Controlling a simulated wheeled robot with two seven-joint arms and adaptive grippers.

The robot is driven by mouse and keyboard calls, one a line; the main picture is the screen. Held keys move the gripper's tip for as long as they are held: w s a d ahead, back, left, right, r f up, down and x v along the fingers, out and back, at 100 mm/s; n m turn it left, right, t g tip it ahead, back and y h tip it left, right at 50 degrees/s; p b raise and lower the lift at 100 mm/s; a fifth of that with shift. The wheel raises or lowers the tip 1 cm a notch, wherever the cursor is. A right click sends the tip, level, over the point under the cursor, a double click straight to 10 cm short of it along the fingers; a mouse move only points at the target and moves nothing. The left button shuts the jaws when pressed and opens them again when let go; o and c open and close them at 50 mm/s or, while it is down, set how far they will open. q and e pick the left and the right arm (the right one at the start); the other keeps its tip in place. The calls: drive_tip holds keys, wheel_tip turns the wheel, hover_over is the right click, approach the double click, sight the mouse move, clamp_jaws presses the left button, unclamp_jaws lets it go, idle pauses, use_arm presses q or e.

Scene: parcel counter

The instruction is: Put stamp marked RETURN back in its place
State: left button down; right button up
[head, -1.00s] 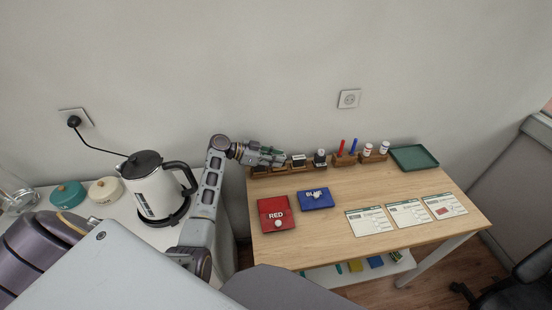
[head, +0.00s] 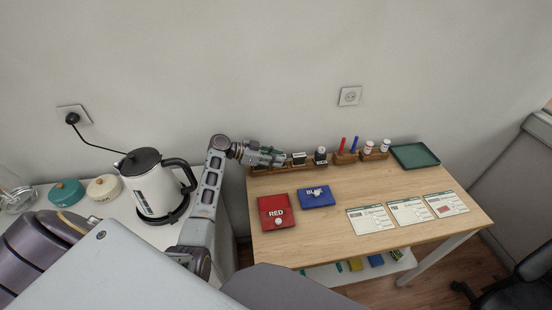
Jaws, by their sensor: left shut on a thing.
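My left gripper (head: 279,158) is over the left part of the wooden stamp rack (head: 288,168) at the back left of the desk. It is shut on a dark stamp, mostly hidden by the fingers; its marking cannot be read, so I cannot tell whether it is the RETURN stamp. Whether it touches the rack is also unclear. Two other stamps stand in the rack to the right: one with a pale label (head: 299,158) and a dark one (head: 320,155). My right gripper is not in view.
A red pad (head: 272,213) and a blue pad (head: 316,197) lie in front of the rack. Pens and small bottles stand in holders to its right, beside a green tray (head: 415,155). Several forms lie at the right. A kettle (head: 152,185) stands left of my arm.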

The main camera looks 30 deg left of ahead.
use_arm(q)
drive_tip(key=c, duration=1.4)
unclamp_jaws()
drive_tip(key=shift+a, duration=0.15)
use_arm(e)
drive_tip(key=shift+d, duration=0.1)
use_arm(q)
drive_tip(key=shift+p+v, duration=0.4)
drive_tip(key=shift+v, duration=2.15)
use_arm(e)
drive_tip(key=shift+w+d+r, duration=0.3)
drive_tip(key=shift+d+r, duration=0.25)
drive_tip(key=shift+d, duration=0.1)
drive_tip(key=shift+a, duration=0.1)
